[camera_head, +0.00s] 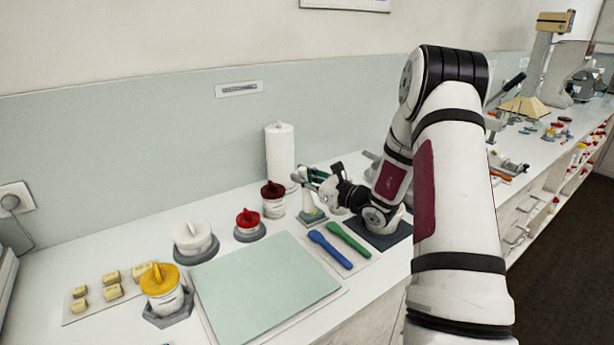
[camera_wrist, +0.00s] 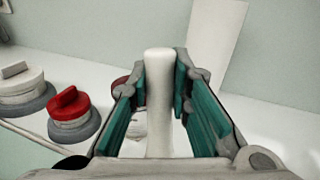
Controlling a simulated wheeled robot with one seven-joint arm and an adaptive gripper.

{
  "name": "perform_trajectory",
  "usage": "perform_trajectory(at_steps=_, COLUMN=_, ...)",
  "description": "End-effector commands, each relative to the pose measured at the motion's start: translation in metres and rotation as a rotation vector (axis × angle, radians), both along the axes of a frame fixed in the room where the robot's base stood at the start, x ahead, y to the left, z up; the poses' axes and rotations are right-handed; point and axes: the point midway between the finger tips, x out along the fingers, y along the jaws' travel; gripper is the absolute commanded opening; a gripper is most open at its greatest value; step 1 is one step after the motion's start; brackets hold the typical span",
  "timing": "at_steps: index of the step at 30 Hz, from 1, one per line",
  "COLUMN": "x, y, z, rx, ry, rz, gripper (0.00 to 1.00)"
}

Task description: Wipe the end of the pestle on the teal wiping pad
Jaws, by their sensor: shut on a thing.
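My gripper (camera_head: 308,176) is shut on the white pestle (camera_wrist: 159,105), which stands between its teal-lined fingers in the wrist view. In the head view the gripper reaches left from my arm, over the small teal wiping pad (camera_head: 314,216) on its grey base. The pestle (camera_head: 306,196) shows there as a pale, roughly upright shaft below the fingers. Its lower end is close to the pad; I cannot tell whether they touch. The pad is not clearly visible in the wrist view.
A white paper roll (camera_head: 281,158) stands behind the gripper. Jars with dark red (camera_head: 273,200), red (camera_head: 249,222), white (camera_head: 194,240) and yellow (camera_head: 162,287) lids stand to the left. Blue (camera_head: 330,249) and green (camera_head: 349,240) spatulas lie in front, beside a large pale green board (camera_head: 262,288).

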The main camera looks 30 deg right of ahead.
Motion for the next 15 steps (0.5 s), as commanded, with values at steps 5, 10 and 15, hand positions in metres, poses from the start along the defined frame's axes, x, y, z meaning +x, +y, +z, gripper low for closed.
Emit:
perform_trajectory(at_steps=5, x=0.0, y=0.003, z=0.0, rx=0.001, ry=0.001, rz=0.001, gripper=0.0)
perform_trajectory(at_steps=10, x=0.0, y=-0.003, z=0.0, rx=-0.001, ry=0.0, rz=-0.001, gripper=0.0)
perform_trajectory(at_steps=15, x=0.001, y=-0.012, z=0.0, rx=0.0, ry=0.0, rz=-0.001, gripper=0.0)
